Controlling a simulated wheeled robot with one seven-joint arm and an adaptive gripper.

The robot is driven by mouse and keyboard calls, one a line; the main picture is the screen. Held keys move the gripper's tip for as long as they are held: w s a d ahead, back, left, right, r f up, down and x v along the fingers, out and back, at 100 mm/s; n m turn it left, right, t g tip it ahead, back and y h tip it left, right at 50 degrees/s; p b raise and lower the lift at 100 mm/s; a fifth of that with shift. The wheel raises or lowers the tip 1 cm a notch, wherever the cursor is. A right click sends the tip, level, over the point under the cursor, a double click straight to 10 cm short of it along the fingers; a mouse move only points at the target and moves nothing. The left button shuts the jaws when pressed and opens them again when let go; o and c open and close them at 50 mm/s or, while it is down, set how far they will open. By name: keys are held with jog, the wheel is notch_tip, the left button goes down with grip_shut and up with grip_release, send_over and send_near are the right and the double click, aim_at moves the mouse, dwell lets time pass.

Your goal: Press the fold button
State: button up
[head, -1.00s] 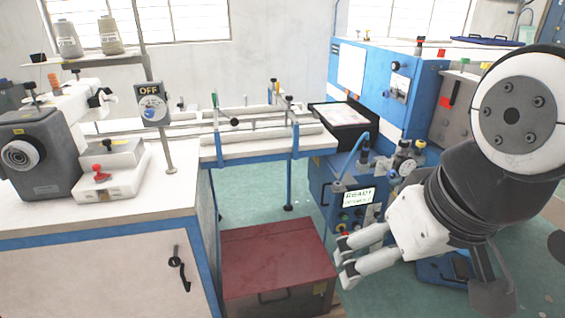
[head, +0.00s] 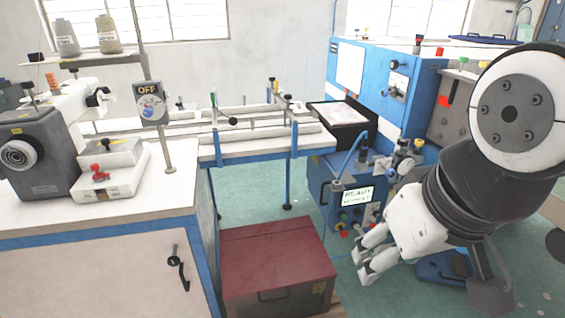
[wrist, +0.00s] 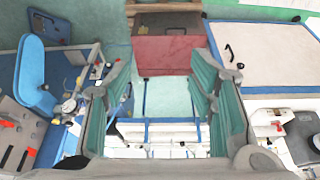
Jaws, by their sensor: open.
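A blue control box (head: 325,195) stands below the black tray at the right of the head view. Its front has a small lit display (head: 357,196) whose first word appears to be READY. Small coloured buttons (head: 343,216) sit below the display; their labels are too small to read, so I cannot tell which is the fold button. My gripper (head: 364,262) is open and empty, in front of and below the box's right side, seemingly apart from it. The wrist view shows its two fingers spread (wrist: 163,75) with nothing between them.
A dark red chest (head: 277,262) stands on the floor left of my gripper. A white-topped cabinet (head: 90,270) with a sewing machine (head: 45,150) is at the left. A blue floor unit (head: 437,268) lies beneath my arm.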

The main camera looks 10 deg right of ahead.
grip_shut()
dwell(1.1)
